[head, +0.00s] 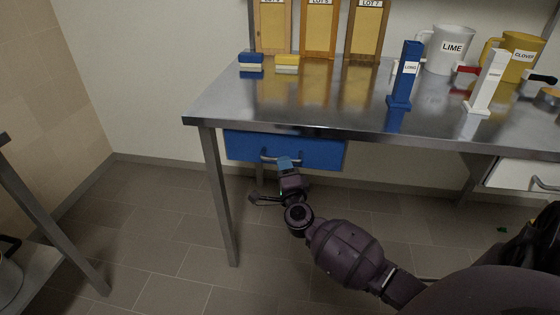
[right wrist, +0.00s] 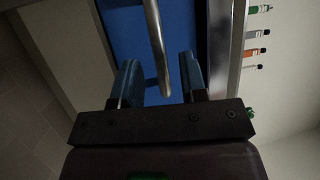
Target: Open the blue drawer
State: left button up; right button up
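The blue drawer (head: 318,153) sits under the left part of the steel table, its front close under the tabletop, and it looks shut. Its grey bar handle (head: 266,156) is on the front; in the right wrist view the handle (right wrist: 156,42) reaches down between my fingers. My right gripper (head: 286,163) is at the handle, partly covering it in the head view. In the right wrist view the right gripper (right wrist: 160,80) is open, one blue-tipped finger on each side of the bar, with gaps showing. My left gripper is not in view.
The steel tabletop (head: 300,112) carries a blue stand (head: 405,78), a white stand (head: 488,84), a LIME jug (head: 450,50) and a yellow CLOVER jug (head: 520,55). A white drawer (head: 520,174) is at the right. A table leg (head: 219,195) stands left of my gripper.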

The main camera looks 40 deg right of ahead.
jog(key=shift+x, duration=1.75)
grip_shut()
